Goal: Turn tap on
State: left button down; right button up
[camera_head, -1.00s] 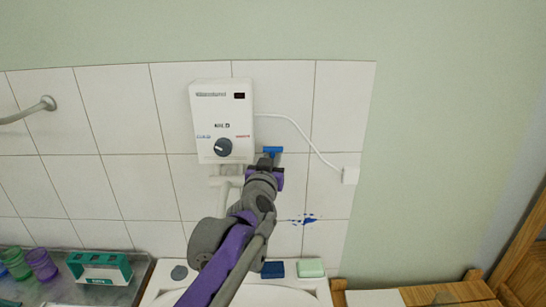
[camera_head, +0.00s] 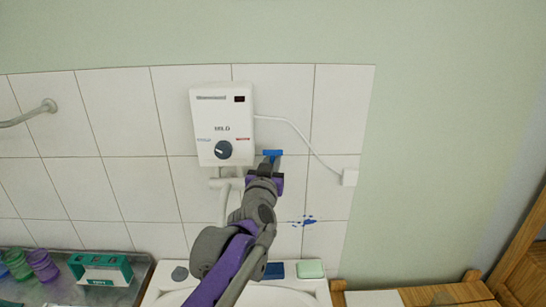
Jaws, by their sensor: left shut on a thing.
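A white water heater box (camera_head: 222,110) with a dark round knob (camera_head: 223,149) is mounted on the tiled wall. White pipes (camera_head: 226,184) come out below it, partly hidden by my left arm. A blue tap handle (camera_head: 272,153) shows just below and right of the box. My left gripper (camera_head: 268,162) is at the blue handle, shut on it, with its fingers mostly hidden behind the wrist. The white sink (camera_head: 304,284) below is partly covered by my arm. My right gripper is not in view.
A blue block (camera_head: 274,270) and a pale green soap (camera_head: 310,268) lie on the sink's back rim. A metal tray (camera_head: 137,275) with colored cups (camera_head: 42,265) and a teal box (camera_head: 101,269) is at left. A white cable runs to a wall socket (camera_head: 350,177).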

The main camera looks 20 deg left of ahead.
pick_arm(q)
jog(key=shift+s+d+r+t+p, duration=0.1)
jog(key=shift+s+r+t+p, duration=0.15)
jog(key=shift+t+p, duration=0.4)
jog(key=shift+s+f+t, duration=0.2)
jog(key=shift+t, duration=0.05)
jog(key=shift+s+d+f+m+t, duration=0.25)
jog(key=shift+s+m+t, duration=0.25)
jog(key=shift+t, duration=0.3)
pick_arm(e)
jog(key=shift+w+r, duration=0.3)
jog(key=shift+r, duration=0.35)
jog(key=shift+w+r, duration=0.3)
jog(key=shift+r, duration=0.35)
pick_arm(q)
jog(key=c, duration=0.9)
grip_release()
jog(key=b+v, duration=0.1)
jog(key=v, duration=1)
jog(key=shift+a, duration=0.1)
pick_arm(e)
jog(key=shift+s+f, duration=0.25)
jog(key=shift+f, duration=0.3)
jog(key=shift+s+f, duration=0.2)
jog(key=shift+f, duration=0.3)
